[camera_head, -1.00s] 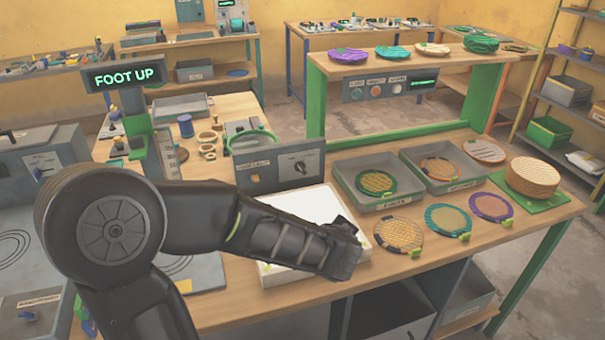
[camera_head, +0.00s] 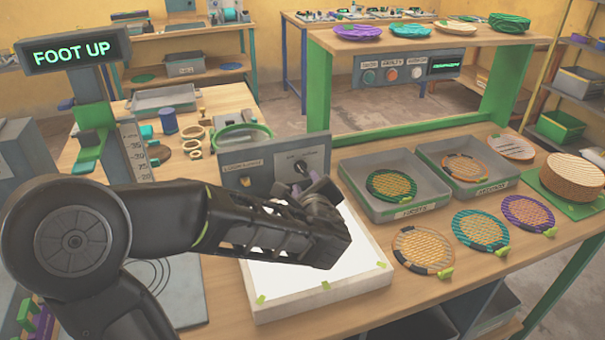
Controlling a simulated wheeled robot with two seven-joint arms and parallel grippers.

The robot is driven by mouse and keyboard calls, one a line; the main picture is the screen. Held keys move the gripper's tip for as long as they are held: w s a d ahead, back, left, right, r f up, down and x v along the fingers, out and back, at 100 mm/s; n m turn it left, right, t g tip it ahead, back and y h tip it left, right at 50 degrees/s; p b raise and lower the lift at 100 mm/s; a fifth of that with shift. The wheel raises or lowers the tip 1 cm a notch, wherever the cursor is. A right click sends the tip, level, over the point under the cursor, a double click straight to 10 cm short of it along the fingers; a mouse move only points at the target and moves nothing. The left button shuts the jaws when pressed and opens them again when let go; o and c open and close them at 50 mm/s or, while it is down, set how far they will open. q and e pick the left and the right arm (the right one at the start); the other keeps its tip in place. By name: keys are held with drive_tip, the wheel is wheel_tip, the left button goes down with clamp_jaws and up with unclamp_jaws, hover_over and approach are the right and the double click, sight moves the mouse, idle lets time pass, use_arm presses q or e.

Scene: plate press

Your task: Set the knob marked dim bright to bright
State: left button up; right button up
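The knob (camera_head: 301,167) is small and dark and sits on the right part of a grey upright panel (camera_head: 262,182). The panel stands at the back of a box with a bright white top (camera_head: 340,268). Small lettering beside the knob is too small to read, and I cannot tell its setting. My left gripper (camera_head: 308,187) is just in front of and below the knob, over the white top. Its fingers are partly hidden by its own body, so I cannot tell whether they are open or touch the knob. My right gripper is out of view.
Two grey trays (camera_head: 355,202) with round plates stand right of the panel. Several coloured plates (camera_head: 423,249) lie in front of them. A post with a FOOT UP display (camera_head: 76,51) stands at the left. A green ring (camera_head: 243,136) lies behind the panel.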

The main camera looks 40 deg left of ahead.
sight(304, 173)
use_arm(q)
drive_tip(key=shift+s+d+r, duration=0.2)
drive_tip(key=shift+x, duration=4.05)
clamp_jaws()
